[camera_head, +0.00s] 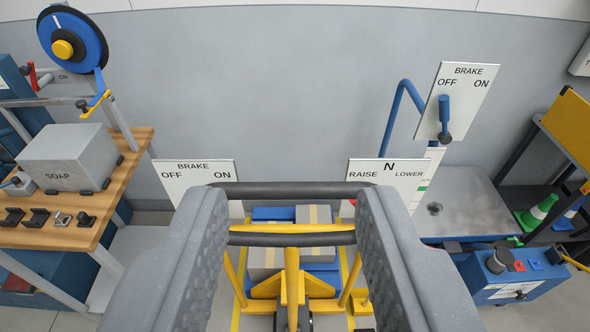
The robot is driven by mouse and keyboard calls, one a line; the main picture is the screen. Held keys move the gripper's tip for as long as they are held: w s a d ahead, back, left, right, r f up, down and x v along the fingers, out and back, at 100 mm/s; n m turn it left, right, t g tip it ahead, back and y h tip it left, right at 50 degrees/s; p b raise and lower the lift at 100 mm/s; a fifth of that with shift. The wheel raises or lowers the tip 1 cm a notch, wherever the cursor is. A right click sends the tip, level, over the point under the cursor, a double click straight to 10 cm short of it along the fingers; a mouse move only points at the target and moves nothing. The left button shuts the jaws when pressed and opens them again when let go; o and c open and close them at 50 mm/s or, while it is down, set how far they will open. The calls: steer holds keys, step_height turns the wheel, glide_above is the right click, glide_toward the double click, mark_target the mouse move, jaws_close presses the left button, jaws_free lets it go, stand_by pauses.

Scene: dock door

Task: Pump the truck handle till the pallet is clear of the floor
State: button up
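The yellow pallet truck (292,286) is low in the middle, with its upright shaft rising toward me. Its handle (290,239) has dark crossbars lying between and just beyond my fingers. My gripper (290,196) has its two grey fingers spread wide, one at each side of the handle. I cannot tell whether they touch it. Behind the shaft is a load of grey boxes with tan bands (314,214) and blue parts (272,213). The pallet's underside and its gap to the floor are hidden. The sign by the handle (388,174) reads RAISE, N, LOWER.
At left, a wooden bench (108,190) carries a SOAP box (70,157) and small black brackets. A BRAKE sign (196,176) is left of the handle. At right are a BRAKE panel with a blue lever (444,115), a grey-topped table (468,205) and a blue control box (508,273).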

mark_target(293, 185)
steer(key=shift+o, duration=1.2)
steer(key=shift+a, duration=0.1)
steer(key=w+a+f+m+t+y+p, duration=0.1)
steer(key=w+a+f+m+t+p, duration=0.15)
steer(key=w+m, duration=0.4)
steer(key=w+a+f+m+t+y+p, duration=0.1)
steer(key=w+a+f+m+p, duration=0.1)
steer(key=w+a+m+p, duration=0.45)
steer(key=d+f+m+g+h+p, duration=0.3)
steer(key=f+m+h, duration=0.55)
steer(key=f, duration=1.15)
steer(key=shift+g, duration=0.65)
steer(key=b+x, duration=0.1)
steer(key=x, duration=1.3)
steer(key=shift+w+d, duration=0.25)
steer(key=shift+d, duration=0.05)
